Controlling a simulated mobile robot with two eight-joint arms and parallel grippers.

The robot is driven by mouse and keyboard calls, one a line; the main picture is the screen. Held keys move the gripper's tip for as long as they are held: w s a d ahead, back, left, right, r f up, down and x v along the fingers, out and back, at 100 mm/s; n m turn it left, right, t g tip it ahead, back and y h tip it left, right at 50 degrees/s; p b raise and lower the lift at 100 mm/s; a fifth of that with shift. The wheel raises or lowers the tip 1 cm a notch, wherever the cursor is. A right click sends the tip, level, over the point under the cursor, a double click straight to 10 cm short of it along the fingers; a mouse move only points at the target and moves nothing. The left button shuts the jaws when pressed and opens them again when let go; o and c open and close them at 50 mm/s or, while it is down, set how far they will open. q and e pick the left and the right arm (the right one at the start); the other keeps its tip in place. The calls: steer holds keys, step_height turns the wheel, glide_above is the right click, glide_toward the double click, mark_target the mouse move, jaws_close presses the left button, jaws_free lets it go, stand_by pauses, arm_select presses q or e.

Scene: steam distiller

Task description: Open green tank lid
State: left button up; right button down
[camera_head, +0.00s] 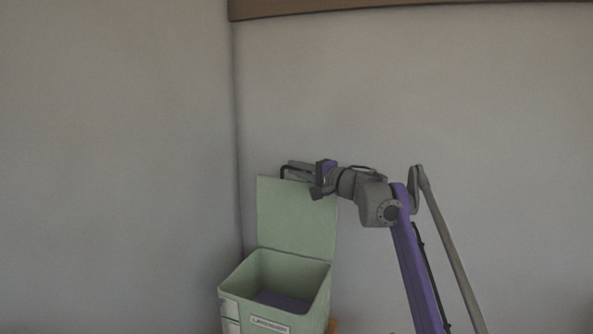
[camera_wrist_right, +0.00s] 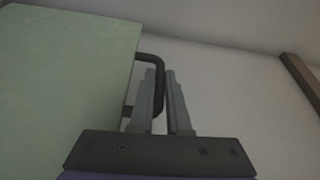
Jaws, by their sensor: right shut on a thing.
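The green tank (camera_head: 230,284) stands low in the head view, with a label on its front and a purple-grey surface inside. Its green lid (camera_head: 296,222) stands upright at the back of the opening, so the tank is open. The lid also fills the left of the right wrist view (camera_wrist_right: 62,75). A dark handle (camera_wrist_right: 158,62) sticks out from the lid's edge. My right gripper (camera_head: 294,170) is at the lid's top edge, shut on the handle. Its fingers show close together in the right wrist view (camera_wrist_right: 161,85). My left gripper is not in view.
Plain grey walls (camera_head: 120,150) meet in a corner behind the tank. A brown beam (camera_head: 400,6) runs along the top. A small orange-brown piece (camera_head: 333,326) shows beside the tank's lower right. The space left of the tank looks clear.

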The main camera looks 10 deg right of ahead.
steer(key=shift+r, duration=0.1)
steer(key=c, duration=0.9)
jaws_free()
steer(key=shift+s+d, duration=0.1)
steer(key=shift+s, duration=0.05)
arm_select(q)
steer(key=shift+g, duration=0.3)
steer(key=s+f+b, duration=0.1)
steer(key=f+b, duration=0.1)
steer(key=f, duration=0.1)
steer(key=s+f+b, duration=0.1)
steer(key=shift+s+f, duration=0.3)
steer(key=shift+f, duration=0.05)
arm_select(e)
steer(key=v, duration=1)
steer(key=shift+s, duration=0.2)
